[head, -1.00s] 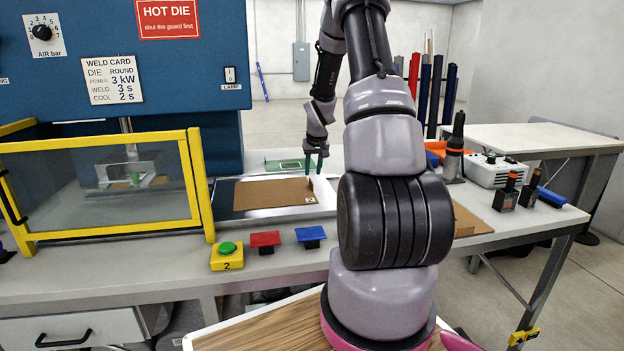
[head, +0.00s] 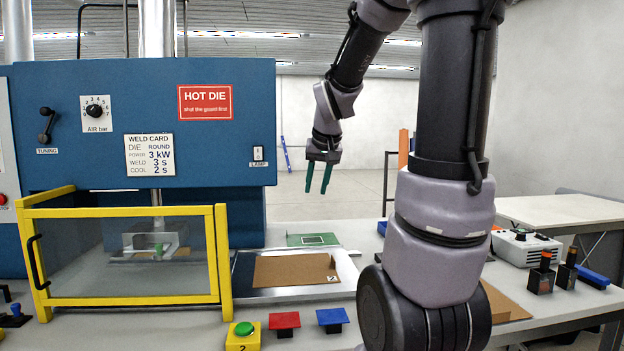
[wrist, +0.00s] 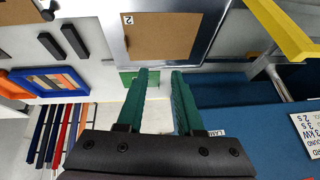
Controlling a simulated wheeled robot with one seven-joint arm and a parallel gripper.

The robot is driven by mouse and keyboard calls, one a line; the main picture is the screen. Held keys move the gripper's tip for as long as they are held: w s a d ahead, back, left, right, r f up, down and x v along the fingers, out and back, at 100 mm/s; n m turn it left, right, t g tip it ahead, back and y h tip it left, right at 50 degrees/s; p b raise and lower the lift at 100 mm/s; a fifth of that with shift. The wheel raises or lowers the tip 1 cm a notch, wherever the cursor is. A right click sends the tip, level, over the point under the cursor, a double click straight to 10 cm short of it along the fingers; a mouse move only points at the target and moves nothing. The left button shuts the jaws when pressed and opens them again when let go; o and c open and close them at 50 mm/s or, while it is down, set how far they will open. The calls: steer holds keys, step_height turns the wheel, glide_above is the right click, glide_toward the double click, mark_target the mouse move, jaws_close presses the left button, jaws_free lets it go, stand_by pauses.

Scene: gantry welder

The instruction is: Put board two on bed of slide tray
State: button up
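Board two (head: 295,269), a flat brown board with a "2" label and a small upright tab at its right edge, lies on the bed of the slide tray (head: 243,278). The tray is metal and sits right of the yellow-framed guard. In the wrist view the board (wrist: 160,38) lies flat within the tray's silver border (wrist: 217,18). My gripper (head: 317,190), with green fingers, is high above and behind the tray. Its fingers are apart and nothing is between them; the wrist view shows the gap too (wrist: 160,75).
The yellow guard (head: 130,212) stands left of the tray. A green button box (head: 243,338), a red pad (head: 284,320) and a blue pad (head: 332,316) line the front. A green plate (head: 312,240) lies behind. Another brown board (head: 505,302) lies at right.

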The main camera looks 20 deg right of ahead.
steer(key=s+a+r+y, duration=0.1)
steer(key=s+a, duration=0.3)
steer(key=s, duration=0.4)
steer(key=s+a+r+t+y, duration=0.1)
steer(key=s+a+r, duration=0.3)
steer(key=s, duration=0.4)
steer(key=shift+s+a+y, duration=0.35)
steer(key=shift+a+y, duration=0.05)
